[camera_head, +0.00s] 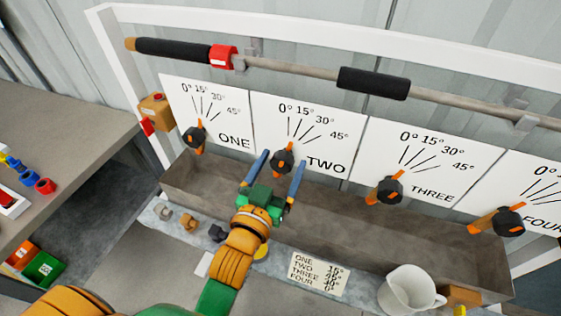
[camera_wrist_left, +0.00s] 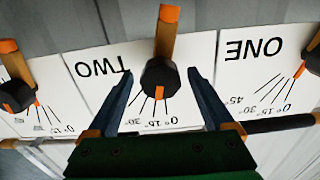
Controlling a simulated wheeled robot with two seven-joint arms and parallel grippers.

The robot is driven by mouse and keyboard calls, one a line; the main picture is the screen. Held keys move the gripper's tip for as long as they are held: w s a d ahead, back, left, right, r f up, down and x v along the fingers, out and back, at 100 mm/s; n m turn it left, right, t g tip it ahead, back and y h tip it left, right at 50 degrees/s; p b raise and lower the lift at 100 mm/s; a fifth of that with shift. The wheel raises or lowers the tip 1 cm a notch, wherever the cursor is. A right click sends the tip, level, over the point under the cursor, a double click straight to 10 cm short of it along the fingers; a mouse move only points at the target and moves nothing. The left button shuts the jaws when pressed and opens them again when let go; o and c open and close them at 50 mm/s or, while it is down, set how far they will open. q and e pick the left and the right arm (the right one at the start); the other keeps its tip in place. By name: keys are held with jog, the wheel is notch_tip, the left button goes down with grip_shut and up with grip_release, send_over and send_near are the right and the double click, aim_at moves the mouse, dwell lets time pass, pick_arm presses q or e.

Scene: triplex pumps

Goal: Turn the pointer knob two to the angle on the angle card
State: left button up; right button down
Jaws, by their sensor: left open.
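Pointer knob two (camera_head: 281,163) is a black round knob with an orange pointer bar on the card marked TWO (camera_head: 325,164). Its pointer looks near the 0° line. My left gripper (camera_head: 281,166) is open, with one blue finger on each side of this knob. In the left wrist view the black knob (camera_wrist_left: 158,78) sits between the fingertips (camera_wrist_left: 162,72); I cannot tell whether they touch it. The angle card (camera_head: 319,274) lies on the ledge in front, listing ONE to FOUR with angles too small to read surely. My right gripper is not in view.
Knobs one (camera_head: 194,137), three (camera_head: 385,190) and four (camera_head: 508,221) flank it on the same panel. A rail with black grips (camera_head: 373,83) runs above. A grey trough (camera_head: 400,240) lies below; a white mug (camera_head: 408,290) stands front right.

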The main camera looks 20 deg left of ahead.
pick_arm(q)
grip_shut()
dwell(0.5)
jog(key=shift+r+m+p, duration=0.1)
jog(key=shift+m+p, duration=0.9)
jog(key=shift+m, duration=0.3)
jog(key=shift+m+p, duration=0.65)
jog(key=shift+m, duration=0.85)
